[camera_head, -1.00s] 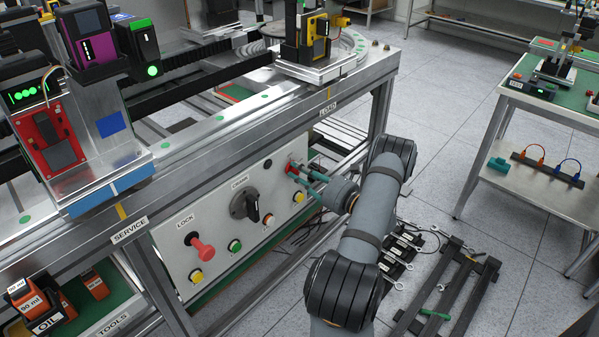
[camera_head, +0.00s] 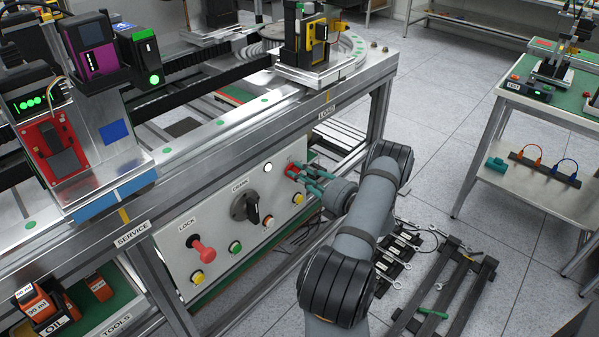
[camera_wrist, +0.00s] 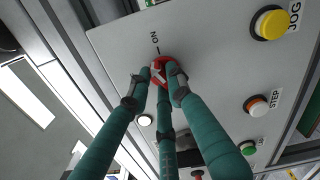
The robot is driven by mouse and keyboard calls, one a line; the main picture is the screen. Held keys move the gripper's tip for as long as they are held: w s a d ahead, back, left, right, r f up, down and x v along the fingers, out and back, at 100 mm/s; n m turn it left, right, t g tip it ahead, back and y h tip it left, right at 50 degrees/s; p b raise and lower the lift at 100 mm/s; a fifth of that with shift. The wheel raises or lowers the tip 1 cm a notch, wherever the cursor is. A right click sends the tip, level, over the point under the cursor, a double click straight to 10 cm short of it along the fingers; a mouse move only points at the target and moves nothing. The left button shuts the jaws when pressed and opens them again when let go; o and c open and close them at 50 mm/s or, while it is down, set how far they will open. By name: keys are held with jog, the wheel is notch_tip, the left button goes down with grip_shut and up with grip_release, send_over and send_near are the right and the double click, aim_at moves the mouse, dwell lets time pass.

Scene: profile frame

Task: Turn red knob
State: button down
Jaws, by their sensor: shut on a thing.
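The red knob (camera_wrist: 160,66) sits on the light grey control panel (camera_wrist: 112,52) below an "ON" label in the wrist view. The teal fingers of my gripper (camera_wrist: 163,76) are closed around its sides, and their dark tips hide part of it. A white marking shows on its face. In the head view my gripper (camera_head: 302,174) reaches the panel's upper right end, where the red knob (camera_head: 291,169) shows partly behind the fingers.
A round lamp (camera_head: 268,168) glows white beside the knob. The black crank (camera_head: 251,208), the red lock handle (camera_head: 203,250) and several coloured buttons are on the same panel. A metal rail table (camera_head: 225,150) overhangs it. Dark frame parts (camera_head: 455,290) lie on the floor to the right.

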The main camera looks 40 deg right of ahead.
jog(key=m, duration=0.5)
jog(key=shift+d+f+p, duration=0.1)
jog(key=shift+d+p, duration=0.05)
jog(key=shift+p, duration=0.15)
jog(key=shift+m, duration=0.3)
jog(key=c, duration=1.6)
grip_release()
jog(key=shift+o, duration=0.2)
jog(key=s+d, duration=0.2)
jog(key=s, duration=0.9)
jog(key=shift+s, duration=0.4)
jog(key=w, duration=0.4)
jog(key=w+a, duration=0.1)
jog(key=w, duration=0.3)
jog(key=w+a, duration=0.1)
jog(key=w, duration=0.3)
